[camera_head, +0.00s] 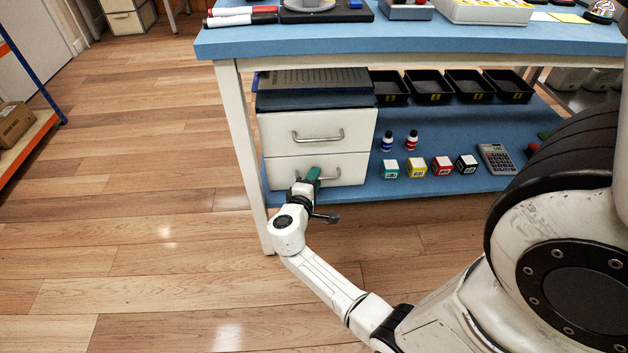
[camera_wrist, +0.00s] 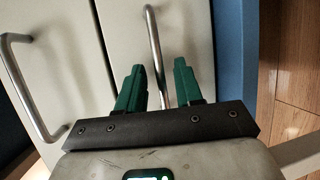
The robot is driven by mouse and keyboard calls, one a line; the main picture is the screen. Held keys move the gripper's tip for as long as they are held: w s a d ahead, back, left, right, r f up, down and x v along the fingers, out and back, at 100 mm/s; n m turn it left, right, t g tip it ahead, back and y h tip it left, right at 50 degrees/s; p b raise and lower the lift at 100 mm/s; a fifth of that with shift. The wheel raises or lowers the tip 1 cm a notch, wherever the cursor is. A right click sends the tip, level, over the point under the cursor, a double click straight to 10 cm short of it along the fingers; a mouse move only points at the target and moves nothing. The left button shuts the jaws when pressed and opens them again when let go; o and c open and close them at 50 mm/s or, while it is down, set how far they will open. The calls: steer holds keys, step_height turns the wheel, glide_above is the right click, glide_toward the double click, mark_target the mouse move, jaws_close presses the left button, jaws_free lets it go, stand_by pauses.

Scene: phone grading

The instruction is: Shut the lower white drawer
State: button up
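The lower white drawer (camera_head: 345,165) is the bottom one of a two-drawer white cabinet on the bench's lower shelf. Its front looks nearly in line with the upper drawer (camera_head: 285,131); I cannot tell if a small gap remains. My gripper (camera_head: 314,174) is at the lower drawer's front and hides part of its handle. In the wrist view, the green fingers of my gripper (camera_wrist: 158,68) are apart, with the lower drawer's metal handle (camera_wrist: 153,38) running between them. I cannot tell whether they touch it. The upper drawer's handle (camera_wrist: 28,92) is at left.
Bottles (camera_head: 411,140), coloured cubes (camera_head: 416,167) and a calculator (camera_head: 495,158) are on the blue shelf (camera_head: 440,185) to the right. Black trays (camera_head: 430,87) stand behind them. A bench leg (camera_head: 243,150) is close left of the cabinet.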

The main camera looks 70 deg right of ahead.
steer(key=a+r+p, duration=0.2)
steer(key=a+p, duration=0.1)
steer(key=a, duration=0.7)
steer(key=shift+a, duration=0.3)
steer(key=s+a+f+m+g+y, duration=0.1)
steer(key=s+a+f+m+y, duration=0.15)
steer(key=s+a+y, duration=0.4)
steer(key=s+a+r+n+t+y, duration=0.1)
steer(key=s+a+r+t+y, duration=0.15)
steer(key=a+y, duration=0.85)
step_height(320, 180, up, 34)
steer(key=a+h+p, duration=0.2)
steer(key=p, duration=3.1)
steer(key=shift+s+a+p, duration=0.35)
steer(key=shift+p, duration=0.05)
steer(key=shift+r+g, duration=0.1)
steer(key=shift+g, duration=0.15)
